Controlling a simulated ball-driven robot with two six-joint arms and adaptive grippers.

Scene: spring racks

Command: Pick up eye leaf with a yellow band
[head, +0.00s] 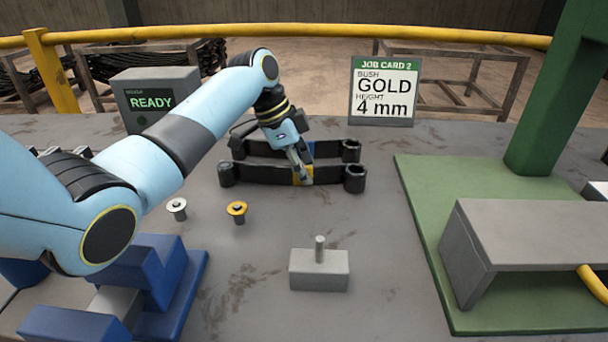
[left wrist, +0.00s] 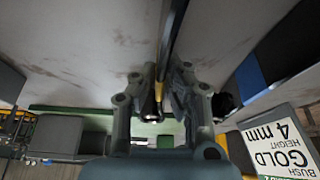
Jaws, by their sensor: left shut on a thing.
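The eye leaf with a yellow band (head: 265,177) is a black bar with round eyes at its ends, lying across the table in the head view. Its yellow band is partly hidden by my left gripper (head: 303,178), which is shut on the leaf at the band. In the left wrist view the dark leaf (left wrist: 171,35) runs edge-on between the fingers of my left gripper (left wrist: 163,85). Whether the leaf is clear of the table, I cannot tell. A second eye leaf with a blue band (head: 328,149) lies just behind it. My right gripper is not in view.
A job card (head: 384,92) reads gold bush, 4 mm. A READY box (head: 158,98) stands at the back left. A silver bush (head: 177,208), a gold bush (head: 237,210), a grey block with a pin (head: 319,268), a blue fixture (head: 180,290) and a green press base (head: 440,240) stand nearer.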

